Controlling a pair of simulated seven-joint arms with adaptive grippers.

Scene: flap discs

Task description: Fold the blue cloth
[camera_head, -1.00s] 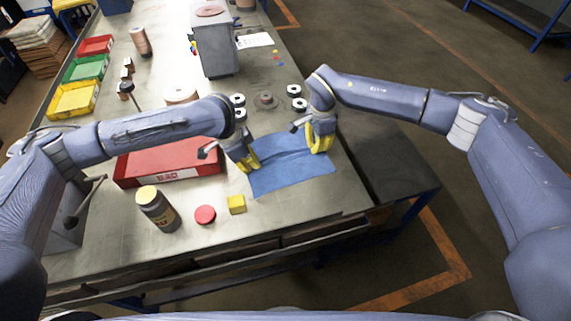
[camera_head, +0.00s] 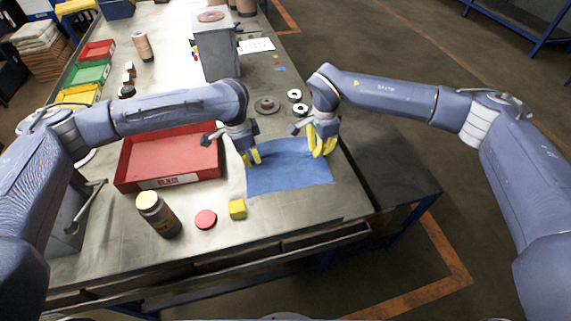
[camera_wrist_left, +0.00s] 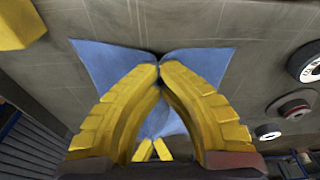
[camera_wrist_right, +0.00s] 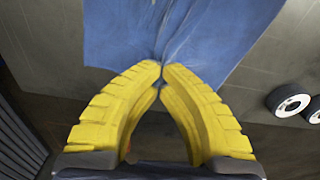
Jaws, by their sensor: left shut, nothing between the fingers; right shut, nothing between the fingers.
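The blue cloth (camera_head: 288,176) lies on the metal table near its right side, lightly creased. My left gripper (camera_head: 253,158) is shut at the cloth's far left part. In the left wrist view its yellow fingertips (camera_wrist_left: 159,68) meet over the cloth (camera_wrist_left: 95,62), which shows on both sides of them and between the fingers. My right gripper (camera_head: 322,153) is shut at the cloth's far right part. In the right wrist view its fingertips (camera_wrist_right: 161,67) meet at the edge of the cloth (camera_wrist_right: 190,30), with small wrinkles running from them. The fingers hide parts of the cloth's edge.
A red tray (camera_head: 128,165) stands left of the cloth. A yellow block (camera_head: 237,209), a red disc (camera_head: 205,219) and a dark bottle (camera_head: 158,214) are at the front. Flap discs (camera_head: 266,105) lie beyond the cloth. A grey box (camera_head: 216,55) stands farther back.

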